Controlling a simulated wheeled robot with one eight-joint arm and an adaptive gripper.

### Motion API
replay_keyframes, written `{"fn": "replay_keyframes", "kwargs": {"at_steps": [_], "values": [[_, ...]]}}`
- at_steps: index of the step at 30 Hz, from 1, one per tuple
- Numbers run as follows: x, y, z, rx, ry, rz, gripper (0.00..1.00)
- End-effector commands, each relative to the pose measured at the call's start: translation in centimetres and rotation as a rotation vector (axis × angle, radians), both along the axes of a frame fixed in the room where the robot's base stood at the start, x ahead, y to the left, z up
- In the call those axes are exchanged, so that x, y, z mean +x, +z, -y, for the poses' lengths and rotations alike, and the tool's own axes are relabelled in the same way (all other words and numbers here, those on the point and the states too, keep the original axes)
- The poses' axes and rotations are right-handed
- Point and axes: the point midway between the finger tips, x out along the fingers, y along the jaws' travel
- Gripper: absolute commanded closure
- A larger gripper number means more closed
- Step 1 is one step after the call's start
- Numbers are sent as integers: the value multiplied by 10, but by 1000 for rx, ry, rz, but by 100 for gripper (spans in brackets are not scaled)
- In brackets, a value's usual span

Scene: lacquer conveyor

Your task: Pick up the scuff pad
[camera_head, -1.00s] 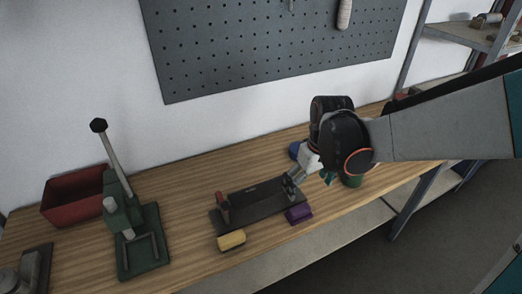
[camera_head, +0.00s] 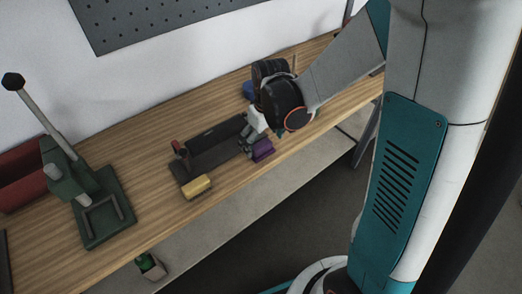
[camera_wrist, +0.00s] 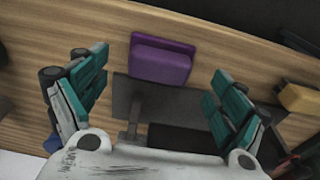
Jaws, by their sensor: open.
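A purple pad (camera_head: 263,149), which I take to be the scuff pad, lies on the wooden bench near its front edge, beside the right end of a dark tray-like fixture (camera_head: 215,154). In the wrist view the purple pad (camera_wrist: 161,59) shows between my two teal fingers, a little beyond their tips and nearer the left one. My gripper (camera_head: 251,143) is open and empty, pointing down near the pad. I cannot tell its exact height above the bench. The head view shows part of the pad's top and front.
A yellow block (camera_head: 197,187) lies at the fixture's front left. A blue item (camera_head: 248,89) sits behind my gripper. A green lever press (camera_head: 88,198) and a red bin (camera_head: 22,176) stand at left. A lower shelf (camera_head: 200,230) runs under the bench.

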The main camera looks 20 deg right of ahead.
Motion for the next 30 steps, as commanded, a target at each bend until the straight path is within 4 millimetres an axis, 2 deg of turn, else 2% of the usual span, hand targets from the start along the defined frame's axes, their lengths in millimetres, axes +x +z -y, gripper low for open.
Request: {"fn": "replay_keyframes", "kwargs": {"at_steps": [1,5,13,19,23,24,30], "values": [[2,-12,0,0,0,0,10],[4,-28,-1,0,0,0,10],[4,-30,-1,0,0,0,10],[4,-30,-1,0,0,0,55],[4,-30,-1,0,0,0,58],[4,-30,-1,0,0,0,61],[4,-30,-1,0,0,0,61]]}}
